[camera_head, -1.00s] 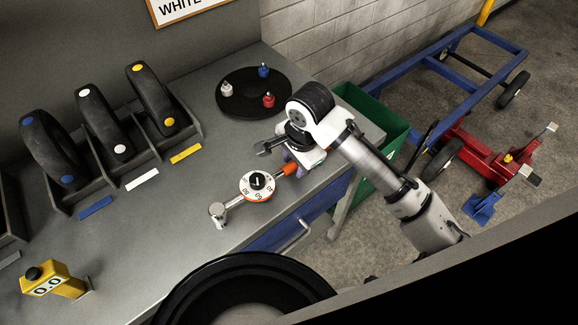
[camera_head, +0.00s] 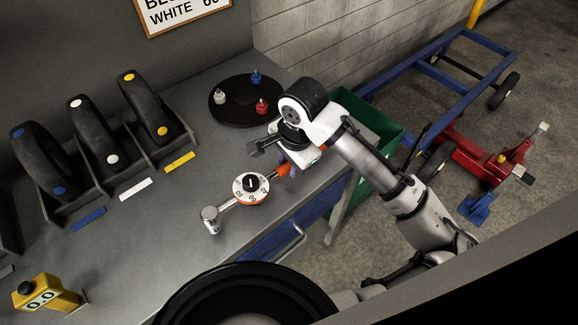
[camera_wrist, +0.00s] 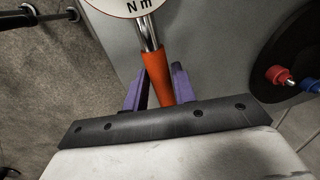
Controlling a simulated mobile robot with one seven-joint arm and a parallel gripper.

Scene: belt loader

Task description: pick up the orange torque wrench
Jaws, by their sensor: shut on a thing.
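The orange torque wrench (camera_head: 250,188) has a round white dial, a silver head at its left end and an orange handle. In the head view it is at the front right part of the grey bench. My gripper (camera_head: 290,170) is at the handle end, its fingertips partly hidden by my wrist. In the wrist view the orange handle (camera_wrist: 158,78) lies between the two purple fingers of my gripper (camera_wrist: 154,88), which are shut on it. Whether the wrench touches the bench top is hard to tell.
A black round tray (camera_head: 230,112) with small white, blue and red pieces stands behind my gripper. Wheels sit in a rack (camera_head: 110,175) at the left. A green bin (camera_head: 385,128) stands beyond the bench's right end.

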